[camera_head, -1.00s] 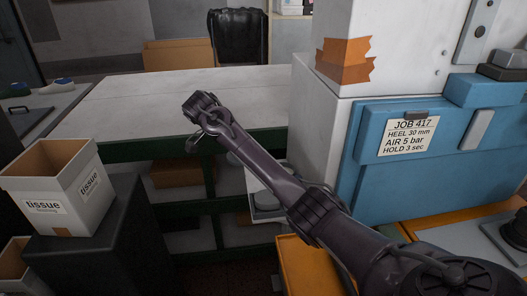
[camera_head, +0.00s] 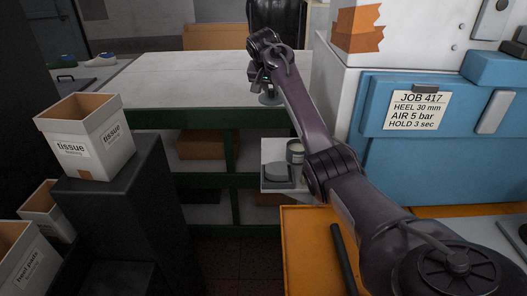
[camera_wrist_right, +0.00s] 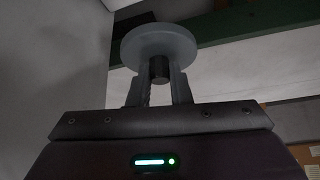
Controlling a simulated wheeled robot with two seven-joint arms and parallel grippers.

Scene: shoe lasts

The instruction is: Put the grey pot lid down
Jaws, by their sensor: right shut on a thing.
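The grey pot lid (camera_wrist_right: 180,48) is a round disc with a dark knob (camera_wrist_right: 158,68) in the right wrist view. The two fingers of my right gripper (camera_wrist_right: 158,82) are shut on that knob. In the head view the lid (camera_head: 270,99) shows partly below my right gripper (camera_head: 263,84), at the right part of the white bench top (camera_head: 165,88). I cannot tell whether the lid touches the bench. My left gripper is not in view.
A white and blue machine (camera_head: 420,140) stands close to the right of my arm. A tissue box (camera_head: 82,150) stands on a dark pedestal at left. The bench's middle is clear.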

